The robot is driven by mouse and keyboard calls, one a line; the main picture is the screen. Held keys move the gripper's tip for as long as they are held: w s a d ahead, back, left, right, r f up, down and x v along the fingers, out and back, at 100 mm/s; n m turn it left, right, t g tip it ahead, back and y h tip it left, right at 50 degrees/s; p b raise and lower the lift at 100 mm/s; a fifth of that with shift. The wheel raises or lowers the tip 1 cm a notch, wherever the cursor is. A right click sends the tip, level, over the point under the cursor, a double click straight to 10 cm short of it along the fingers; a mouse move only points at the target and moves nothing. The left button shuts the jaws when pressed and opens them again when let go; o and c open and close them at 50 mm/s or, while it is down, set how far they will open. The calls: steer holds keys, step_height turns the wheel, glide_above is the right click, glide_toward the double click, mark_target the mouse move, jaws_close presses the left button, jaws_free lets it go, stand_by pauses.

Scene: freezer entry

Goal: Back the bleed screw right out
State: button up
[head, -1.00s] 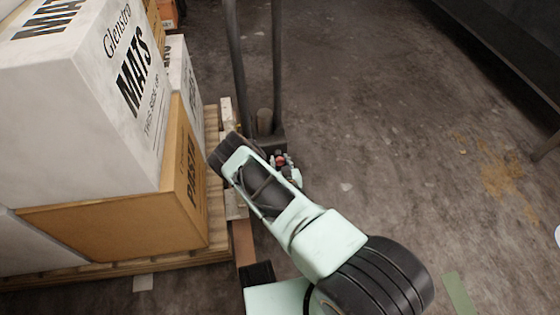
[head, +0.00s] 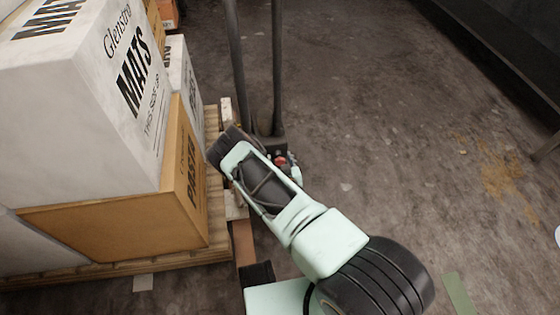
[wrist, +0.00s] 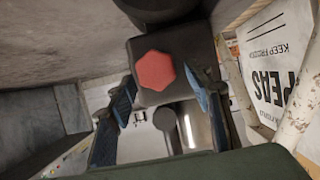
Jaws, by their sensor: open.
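The bleed screw (wrist: 155,70) shows in the wrist view as a red hexagonal head on a dark block (wrist: 142,48). My gripper (wrist: 158,80) is open, with one finger on each side below the red head. A gap shows between the fingers and the head, and nothing is held. In the head view a small red spot (head: 281,160), seemingly the screw, shows at the foot of the dark upright bars. My gripper (head: 295,174) is beside it, mostly hidden behind my arm. The screw's thread is hidden.
Dark upright bars (head: 277,70) rise behind the screw. A wooden pallet (head: 215,185) with stacked cartons (head: 110,110) stands close on the left. A white sack or box marked PEAS (wrist: 275,65) is at the wrist view's right. Open concrete floor (head: 400,130) lies right.

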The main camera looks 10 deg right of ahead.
mark_target(280, 158)
step_height(280, 158, up, 9)
steer(key=shift+f, duration=0.1)
stand_by(0.3)
stand_by(0.4)
